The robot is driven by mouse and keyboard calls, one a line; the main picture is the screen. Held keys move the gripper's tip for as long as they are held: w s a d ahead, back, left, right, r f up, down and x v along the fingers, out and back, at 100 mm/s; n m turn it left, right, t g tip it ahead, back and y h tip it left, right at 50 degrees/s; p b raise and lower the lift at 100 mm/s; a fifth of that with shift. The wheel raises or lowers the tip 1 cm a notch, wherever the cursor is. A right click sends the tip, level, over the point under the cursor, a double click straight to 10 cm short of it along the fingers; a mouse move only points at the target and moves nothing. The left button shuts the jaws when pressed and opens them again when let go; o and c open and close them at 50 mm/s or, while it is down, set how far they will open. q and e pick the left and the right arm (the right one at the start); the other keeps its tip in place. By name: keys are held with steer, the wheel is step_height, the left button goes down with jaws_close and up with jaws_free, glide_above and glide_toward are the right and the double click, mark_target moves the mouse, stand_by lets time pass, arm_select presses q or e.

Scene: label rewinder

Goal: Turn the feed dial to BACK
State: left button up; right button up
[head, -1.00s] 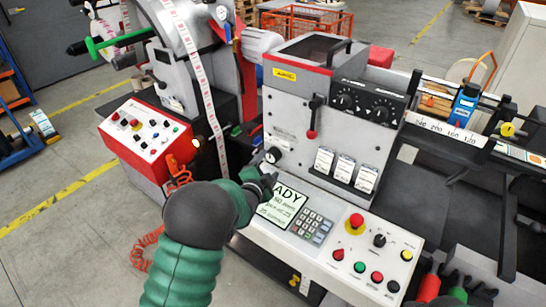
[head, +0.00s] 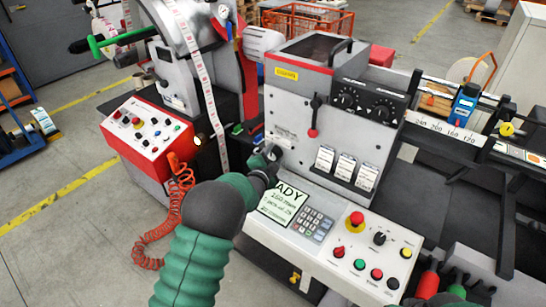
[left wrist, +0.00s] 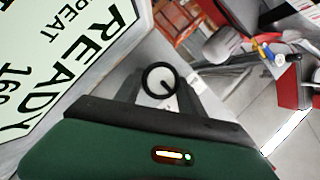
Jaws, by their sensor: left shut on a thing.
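The feed dial (left wrist: 159,80) shows in the left wrist view as a round white face with a black rim and a dark pointer line toward the lower right. In the head view, it sits low on the grey machine front, mostly hidden by my left gripper (head: 269,160). The gripper's dark fingers (left wrist: 160,92) lie on both sides of the dial and are shut on it. No BACK marking is readable. Dark and green shapes at the head view's bottom right edge may be my right gripper, cut off by the frame.
Close by are the READY screen (head: 284,204) and keypad (head: 312,224). A red-black lever (head: 314,118), hanging label cards (head: 345,168) and a red stop button (head: 356,219) are also on the machine. A white label strip (head: 208,95) and coiled orange cable (head: 172,215) are at the left.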

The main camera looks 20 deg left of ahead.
arm_select(q)
steer(key=shift+f, duration=0.1)
steer(key=shift+c, duration=0.9)
steer(key=shift+a+n+g+h+p, duration=0.1)
steer(key=shift+n+g+h+p, duration=0.35)
steer(key=shift+n, duration=0.45)
steer(key=shift+r+n+h+p, duration=0.2)
steer(key=shift+n+h+p, duration=0.05)
steer(key=shift+n+p, duration=0.3)
steer(key=n+g+h+p, duration=0.1)
steer(key=n+p, duration=0.1)
steer(key=p, duration=0.1)
steer(key=shift+a, duration=0.1)
steer(key=shift+f+n+g+p, duration=0.15)
steer(key=shift+n+g+p, duration=0.1)
steer(key=shift+n+p, duration=0.1)
steer(key=shift+h, duration=0.3)
steer(key=shift+f, duration=0.1)
